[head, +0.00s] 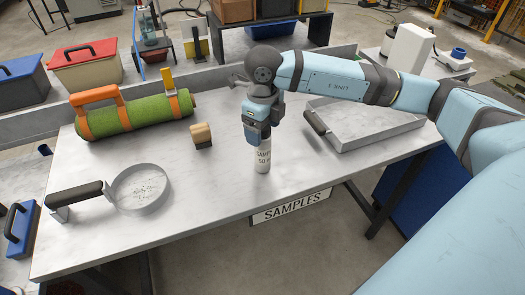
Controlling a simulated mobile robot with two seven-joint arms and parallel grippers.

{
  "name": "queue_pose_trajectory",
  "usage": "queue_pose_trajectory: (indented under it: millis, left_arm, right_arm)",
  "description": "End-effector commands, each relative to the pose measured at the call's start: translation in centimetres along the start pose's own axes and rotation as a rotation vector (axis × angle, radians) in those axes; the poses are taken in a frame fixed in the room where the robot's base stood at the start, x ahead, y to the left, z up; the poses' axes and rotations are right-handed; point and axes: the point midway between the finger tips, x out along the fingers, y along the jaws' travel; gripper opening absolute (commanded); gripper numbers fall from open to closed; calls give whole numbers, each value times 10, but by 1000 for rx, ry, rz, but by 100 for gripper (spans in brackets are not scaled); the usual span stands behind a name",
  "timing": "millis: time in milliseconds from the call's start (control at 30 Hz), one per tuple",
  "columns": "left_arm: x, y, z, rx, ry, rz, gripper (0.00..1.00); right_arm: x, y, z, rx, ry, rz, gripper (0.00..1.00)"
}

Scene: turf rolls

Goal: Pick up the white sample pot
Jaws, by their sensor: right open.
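The white sample pot (262,158) stands upright near the front edge of the grey table (215,205), with dark lettering on its side. My right gripper (258,134) is right above it, pointing down, with its fingers at the top of the pot. The gripper is open. The pot's top is hidden by the gripper, and I cannot tell whether the fingers touch it. My left gripper is out of view.
A green turf roll (130,113) with orange straps lies at the back left, with a small wooden-topped block (201,135) nearby. A round sieve-like pan (140,187) lies front left. A metal tray (375,135) is at right, under my arm. The front middle is clear.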

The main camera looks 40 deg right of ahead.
Motion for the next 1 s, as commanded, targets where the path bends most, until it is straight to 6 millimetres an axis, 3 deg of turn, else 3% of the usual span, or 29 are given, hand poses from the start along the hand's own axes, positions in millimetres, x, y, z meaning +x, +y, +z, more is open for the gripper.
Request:
queue_pose_trajectory:
  millis: [200,433,733,1000]
  left_arm:
    - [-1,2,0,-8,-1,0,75]
    - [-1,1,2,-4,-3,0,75]
    - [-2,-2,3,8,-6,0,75]
    - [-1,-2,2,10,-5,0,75]
  right_arm:
    - [31,-1,-1,1,1,0,76]
    - [33,-1,0,0,0,0,76]
    - [32,-1,0,1,0,0,7]
    - [31,-1,0,1,-1,0,6]
